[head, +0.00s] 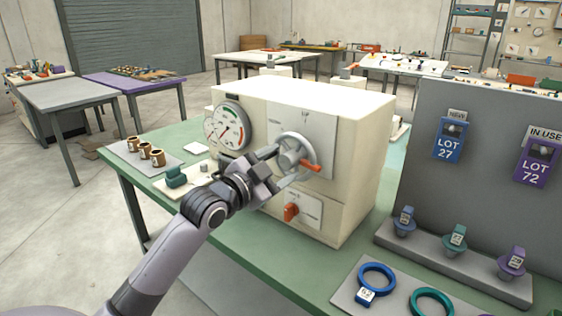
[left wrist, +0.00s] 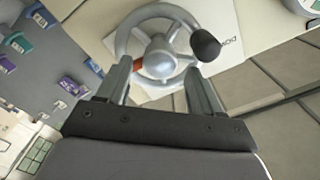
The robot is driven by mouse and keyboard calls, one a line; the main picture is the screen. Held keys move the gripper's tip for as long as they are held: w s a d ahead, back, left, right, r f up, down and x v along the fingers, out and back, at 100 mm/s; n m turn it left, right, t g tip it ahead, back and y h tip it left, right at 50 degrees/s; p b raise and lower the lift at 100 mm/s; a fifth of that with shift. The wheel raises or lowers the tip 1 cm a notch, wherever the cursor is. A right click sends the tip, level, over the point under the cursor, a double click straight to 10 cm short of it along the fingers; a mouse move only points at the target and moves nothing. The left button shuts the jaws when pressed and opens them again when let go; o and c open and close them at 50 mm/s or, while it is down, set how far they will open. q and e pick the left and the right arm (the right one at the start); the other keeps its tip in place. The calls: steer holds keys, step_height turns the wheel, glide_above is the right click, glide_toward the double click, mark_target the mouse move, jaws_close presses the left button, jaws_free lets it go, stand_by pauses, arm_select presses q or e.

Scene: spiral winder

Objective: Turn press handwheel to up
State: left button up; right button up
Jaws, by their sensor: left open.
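The press handwheel (head: 300,148) is a grey spoked wheel on the front of a cream machine box (head: 330,110). An orange-red part (head: 312,166) sticks out at its lower right in the head view. In the left wrist view the handwheel (left wrist: 160,52) has a silver hub and a dark round knob (left wrist: 205,45) on its rim. My left gripper (head: 278,168) is at the wheel's left side. In the left wrist view its two fingers (left wrist: 160,85) are apart, on either side of the wheel's near rim; contact cannot be told. My right gripper is not in view.

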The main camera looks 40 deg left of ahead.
arm_select(q)
steer(key=shift+w+d, duration=0.1)
steer(key=shift+w, duration=0.4)
steer(key=c, duration=1.1)
steer(key=shift+o, duration=0.2)
